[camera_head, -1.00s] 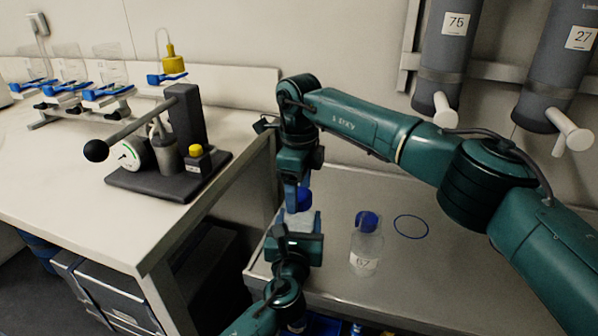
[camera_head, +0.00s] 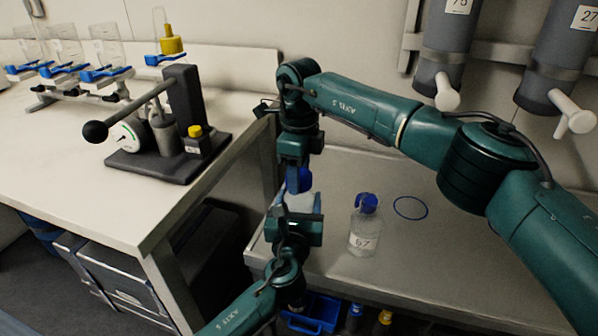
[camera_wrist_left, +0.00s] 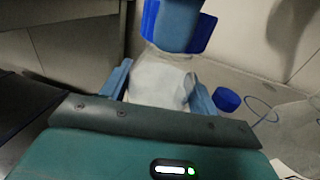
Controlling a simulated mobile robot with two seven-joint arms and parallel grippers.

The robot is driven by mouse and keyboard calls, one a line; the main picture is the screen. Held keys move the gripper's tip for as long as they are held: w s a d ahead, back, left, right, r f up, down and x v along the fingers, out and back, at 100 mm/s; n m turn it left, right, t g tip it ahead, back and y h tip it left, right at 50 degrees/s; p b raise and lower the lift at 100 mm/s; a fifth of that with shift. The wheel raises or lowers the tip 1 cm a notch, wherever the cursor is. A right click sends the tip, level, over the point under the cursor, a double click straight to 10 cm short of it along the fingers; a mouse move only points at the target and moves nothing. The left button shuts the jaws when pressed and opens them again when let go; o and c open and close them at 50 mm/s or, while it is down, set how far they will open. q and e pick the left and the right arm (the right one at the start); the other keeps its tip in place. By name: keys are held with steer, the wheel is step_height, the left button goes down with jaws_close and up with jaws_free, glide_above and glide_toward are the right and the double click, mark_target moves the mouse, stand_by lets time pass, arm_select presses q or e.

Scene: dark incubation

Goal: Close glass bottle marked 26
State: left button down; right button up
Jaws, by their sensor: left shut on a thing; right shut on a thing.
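A clear bottle (camera_wrist_left: 160,80) stands upright between the pale blue fingers of my left gripper (camera_wrist_left: 158,88), which is shut on it. In the head view the left gripper (camera_head: 297,222) hides most of this bottle, and I cannot read its number. My right gripper (camera_head: 298,182) points down from above and is shut on a blue cap (camera_wrist_left: 180,30) at the bottle's mouth. The blue fingers and cap overlap there, so I cannot tell whether the cap is seated on the neck.
A bottle labelled 67 (camera_head: 364,230) with a blue cap stands to the right on the grey table (camera_head: 440,270). A blue ring (camera_head: 410,207) lies behind it. A white bench (camera_head: 80,190) with a black lever device (camera_head: 170,135) is at the left. Grey cylinders (camera_head: 445,50) hang on the wall.

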steer(key=o, duration=1.1)
steer(key=shift+o, duration=0.2)
steer(key=shift+r, duration=0.15)
step_height(320, 180, up, 12)
arm_select(q)
steer(key=shift+c, duration=1.5)
jaws_free()
steer(key=shift+s, duration=0.1)
